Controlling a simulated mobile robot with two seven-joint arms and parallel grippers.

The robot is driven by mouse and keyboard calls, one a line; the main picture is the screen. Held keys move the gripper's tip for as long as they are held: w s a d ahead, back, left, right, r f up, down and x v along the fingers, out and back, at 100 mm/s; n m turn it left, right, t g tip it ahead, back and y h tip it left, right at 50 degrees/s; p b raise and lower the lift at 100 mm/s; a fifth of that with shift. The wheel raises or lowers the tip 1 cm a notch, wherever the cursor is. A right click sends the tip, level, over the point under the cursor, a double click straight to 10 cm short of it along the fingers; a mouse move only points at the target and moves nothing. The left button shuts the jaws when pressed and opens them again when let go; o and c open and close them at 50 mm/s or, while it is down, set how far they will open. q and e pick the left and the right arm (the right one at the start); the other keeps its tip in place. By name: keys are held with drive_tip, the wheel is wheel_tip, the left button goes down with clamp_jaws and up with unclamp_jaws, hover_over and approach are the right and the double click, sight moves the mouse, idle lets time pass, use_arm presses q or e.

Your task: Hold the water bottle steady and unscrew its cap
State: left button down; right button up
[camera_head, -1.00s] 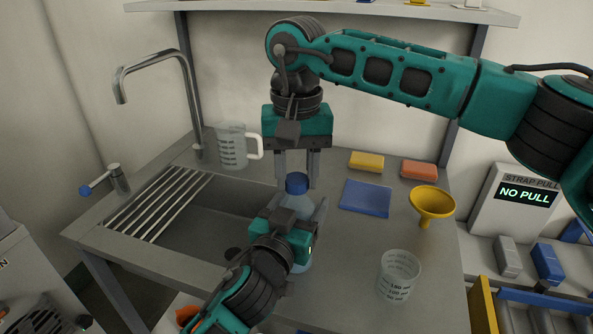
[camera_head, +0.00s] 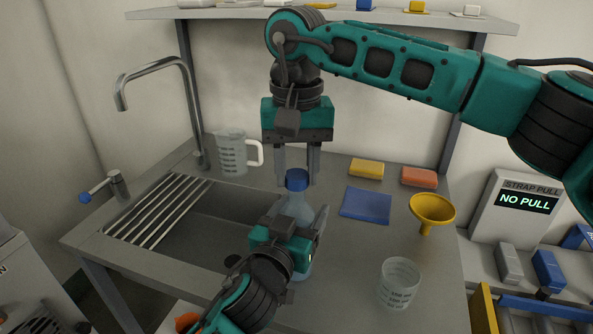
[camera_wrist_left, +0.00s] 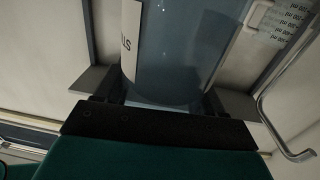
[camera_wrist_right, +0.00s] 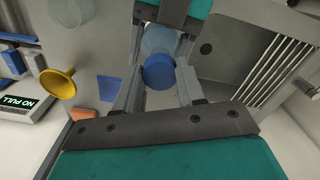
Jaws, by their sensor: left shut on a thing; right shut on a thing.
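The clear bluish water bottle (camera_head: 297,212) stands upright over the counter, with its blue cap (camera_head: 297,180) on top. My left gripper (camera_head: 298,226) is shut on the bottle's body from the front and hides much of its lower part. The bottle fills the space between the fingers in the left wrist view (camera_wrist_left: 185,50). My right gripper (camera_head: 297,172) points straight down from above, shut on the cap, one finger on each side. The cap also shows between the fingers in the right wrist view (camera_wrist_right: 158,75). I cannot tell whether the cap is clear of the threads.
A measuring jug (camera_head: 231,154) stands behind by the tap (camera_head: 160,70) and sink. A blue cloth (camera_head: 367,203), yellow sponge (camera_head: 367,168), orange sponge (camera_head: 418,176), yellow funnel (camera_head: 432,210) and clear beaker (camera_head: 398,284) are to the right. A shelf (camera_head: 350,14) runs above.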

sight(297, 174)
drive_tip(key=shift+r, duration=2.05)
use_arm(q)
unclamp_jaws()
